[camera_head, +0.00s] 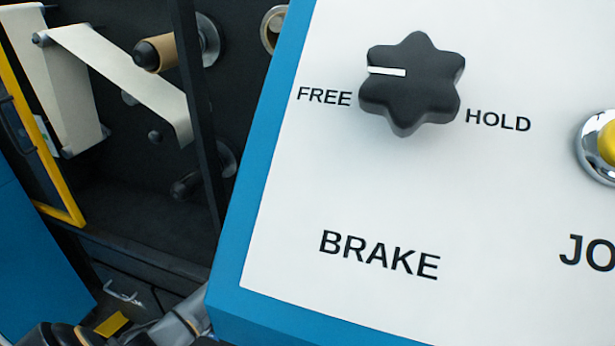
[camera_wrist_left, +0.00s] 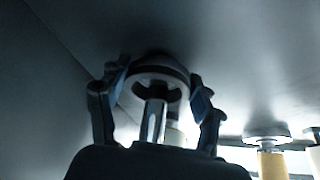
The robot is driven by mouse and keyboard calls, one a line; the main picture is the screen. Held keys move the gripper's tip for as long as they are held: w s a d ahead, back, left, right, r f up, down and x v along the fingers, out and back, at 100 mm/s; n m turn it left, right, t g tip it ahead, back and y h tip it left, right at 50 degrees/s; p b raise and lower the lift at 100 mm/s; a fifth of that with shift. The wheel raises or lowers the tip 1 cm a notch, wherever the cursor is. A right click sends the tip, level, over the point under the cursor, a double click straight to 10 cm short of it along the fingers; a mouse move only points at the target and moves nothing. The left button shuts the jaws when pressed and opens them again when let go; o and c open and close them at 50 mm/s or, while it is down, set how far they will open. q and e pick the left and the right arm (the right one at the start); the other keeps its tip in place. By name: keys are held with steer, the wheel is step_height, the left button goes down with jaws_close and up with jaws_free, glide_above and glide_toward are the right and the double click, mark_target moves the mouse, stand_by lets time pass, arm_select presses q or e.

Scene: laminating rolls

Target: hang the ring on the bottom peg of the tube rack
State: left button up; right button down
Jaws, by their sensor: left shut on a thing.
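In the left wrist view the two dark fingers of my left gripper (camera_wrist_left: 160,84) are closed in from both sides on a grey ring-like round piece (camera_wrist_left: 160,76). I take this piece to be the ring. In the head view only parts of my arm show at the bottom left; the gripper cannot be made out there. I cannot make out the tube rack or its bottom peg in either view. My right gripper is not in view.
A blue-edged white control panel (camera_head: 340,190) with a black brake knob (camera_head: 415,85) fills the head view's right side. Behind it, a dark machine holds a pale web (camera_head: 120,75) and a brown core (camera_head: 158,50).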

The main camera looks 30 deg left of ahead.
arm_select(q)
steer(key=o, duration=1.2)
steer(key=v, duration=1.2)
